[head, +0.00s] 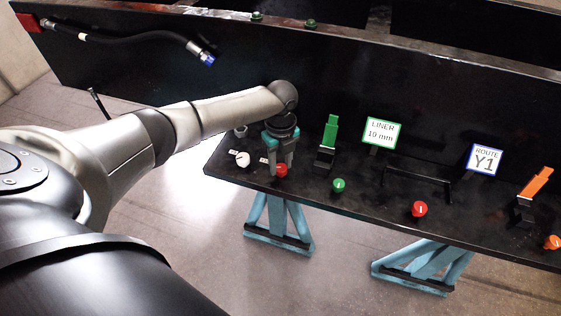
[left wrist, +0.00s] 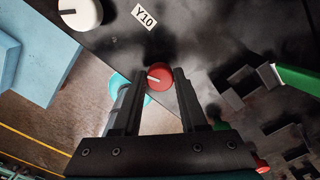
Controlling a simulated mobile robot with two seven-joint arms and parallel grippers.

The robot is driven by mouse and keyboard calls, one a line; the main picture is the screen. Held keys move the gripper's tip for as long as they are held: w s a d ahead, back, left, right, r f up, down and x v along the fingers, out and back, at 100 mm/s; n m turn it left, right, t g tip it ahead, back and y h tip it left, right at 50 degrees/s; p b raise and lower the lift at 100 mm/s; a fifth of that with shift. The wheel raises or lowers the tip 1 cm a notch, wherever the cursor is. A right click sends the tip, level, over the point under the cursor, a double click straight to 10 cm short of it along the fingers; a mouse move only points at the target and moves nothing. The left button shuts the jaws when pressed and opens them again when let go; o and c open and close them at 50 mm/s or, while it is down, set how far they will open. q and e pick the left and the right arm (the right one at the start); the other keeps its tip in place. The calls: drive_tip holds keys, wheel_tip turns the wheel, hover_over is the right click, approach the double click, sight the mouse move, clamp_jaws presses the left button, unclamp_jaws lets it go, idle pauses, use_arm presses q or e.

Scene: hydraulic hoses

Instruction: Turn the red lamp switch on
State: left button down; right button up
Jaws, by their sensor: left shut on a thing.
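A red knob (head: 281,171) with a white pointer line sits near the front edge of the black bench, below my left gripper. In the left wrist view the same red knob (left wrist: 157,82) lies between the fingertips. My left gripper (head: 281,172) reaches down from above and is shut on this knob; its fingers hide part of the knob in the head view. A second red knob (head: 418,209) stands farther right, away from the gripper. No lamp is clearly identifiable. My right gripper is out of view.
A white knob (head: 242,159) stands just left of the gripper and a green knob (head: 338,185) to its right. A green lever (head: 330,131), an orange lever (head: 537,182) and signs reading LINER 10 mm (head: 382,132) and Y1 (head: 485,160) stand behind. A black hose (head: 130,38) hangs at upper left.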

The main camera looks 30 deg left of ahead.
sight(281, 167)
use_arm(q)
drive_tip(key=shift+d+m, duration=0.1)
drive_tip(key=shift+m, duration=2)
drive_tip(key=shift+c, duration=2.2)
unclamp_jaws()
drive_tip(key=shift+r, duration=0.15)
wheel_tip(281, 167, up, 15)
drive_tip(key=shift+b, duration=0.45)
